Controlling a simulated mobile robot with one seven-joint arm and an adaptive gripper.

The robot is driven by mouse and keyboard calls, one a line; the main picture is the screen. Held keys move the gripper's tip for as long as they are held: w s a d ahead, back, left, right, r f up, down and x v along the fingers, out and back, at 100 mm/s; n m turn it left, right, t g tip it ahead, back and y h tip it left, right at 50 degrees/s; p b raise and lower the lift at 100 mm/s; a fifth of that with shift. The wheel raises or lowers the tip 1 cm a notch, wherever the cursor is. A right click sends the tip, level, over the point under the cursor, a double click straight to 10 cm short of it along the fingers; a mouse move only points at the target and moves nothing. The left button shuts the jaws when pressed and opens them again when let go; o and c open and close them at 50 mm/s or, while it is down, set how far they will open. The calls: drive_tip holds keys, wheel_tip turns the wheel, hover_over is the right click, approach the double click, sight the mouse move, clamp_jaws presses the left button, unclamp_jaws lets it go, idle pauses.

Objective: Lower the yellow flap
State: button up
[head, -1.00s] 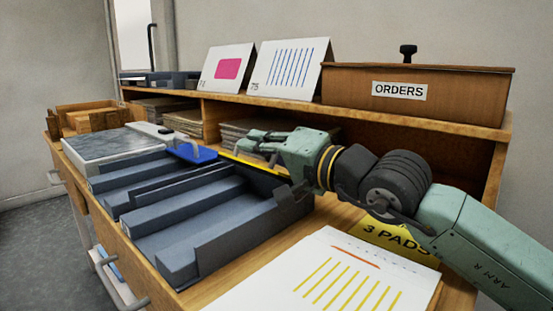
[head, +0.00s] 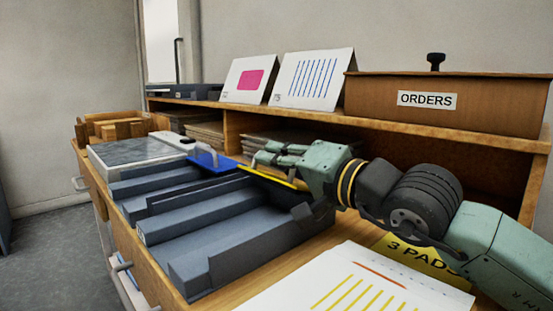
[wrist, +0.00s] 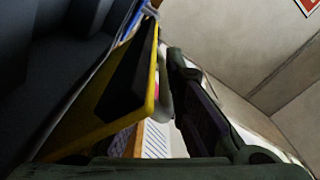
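The yellow flap (head: 268,178) shows as a thin yellow strip at the back end of a grey tray (head: 245,235) in the head view. In the wrist view the flap (wrist: 100,118) is a yellow-edged panel with a dark middle, tilted close in front of my gripper. My gripper (head: 276,154) is at the flap's upper edge, coming from the right. One dark finger (wrist: 203,110) shows just right of the flap, beside a pale curved piece (wrist: 165,92) that may be a handle. The other finger is not clear, so its opening and any grasp cannot be told.
A blue flap (head: 212,161) with a grey handle stands left of the yellow one. The shelf behind bears two cards (head: 313,78) and a brown ORDERS box (head: 440,108). Printed sheets (head: 350,285) and a yellow 3 PADS sign (head: 418,252) lie in front right.

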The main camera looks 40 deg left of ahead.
drive_tip(key=shift+o, duration=0.6)
drive_tip(key=shift+s+r, duration=0.2)
drive_tip(key=shift+r, duration=0.05)
drive_tip(key=d, duration=1.2)
drive_tip(key=shift+f, duration=0.35)
